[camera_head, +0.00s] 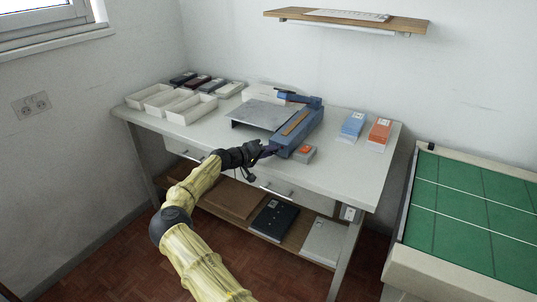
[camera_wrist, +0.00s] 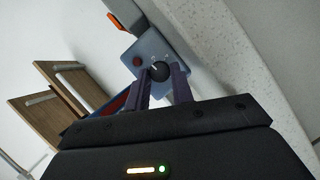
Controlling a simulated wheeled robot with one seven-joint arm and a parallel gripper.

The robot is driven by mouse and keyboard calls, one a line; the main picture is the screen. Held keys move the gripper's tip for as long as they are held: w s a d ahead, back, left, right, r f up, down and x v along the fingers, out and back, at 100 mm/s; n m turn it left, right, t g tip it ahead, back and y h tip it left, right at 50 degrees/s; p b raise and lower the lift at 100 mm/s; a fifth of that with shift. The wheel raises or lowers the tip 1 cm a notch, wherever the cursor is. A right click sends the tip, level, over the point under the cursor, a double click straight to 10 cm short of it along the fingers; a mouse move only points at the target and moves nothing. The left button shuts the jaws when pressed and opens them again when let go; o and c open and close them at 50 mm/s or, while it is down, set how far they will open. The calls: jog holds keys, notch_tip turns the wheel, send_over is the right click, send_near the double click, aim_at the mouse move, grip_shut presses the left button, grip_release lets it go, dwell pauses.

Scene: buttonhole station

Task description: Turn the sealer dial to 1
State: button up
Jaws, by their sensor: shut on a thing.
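The sealer (camera_head: 297,128) is a long blue machine with a tan strip along its top, standing on the white table. Its blue end panel shows in the wrist view (camera_wrist: 149,48), with a black dial (camera_wrist: 160,71) bearing a white mark and a dark red round button beside it. My gripper (camera_wrist: 163,84) has its two dark fingers on either side of the dial and is shut on it. In the head view my gripper (camera_head: 266,150) is at the sealer's near end. The numbers around the dial are too small to read.
A small grey box with an orange top (camera_head: 304,153) stands close to the sealer's right side. A metal plate (camera_head: 262,113) lies to its left. White trays (camera_head: 190,108) are at the table's left, and blue and orange packs (camera_head: 353,125) at its right.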

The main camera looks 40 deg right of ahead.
jog(key=shift+w, duration=0.1)
dwell(0.3)
jog(key=o, duration=0.7)
jog(key=v, duration=1.7)
jog(key=shift+a, duration=0.25)
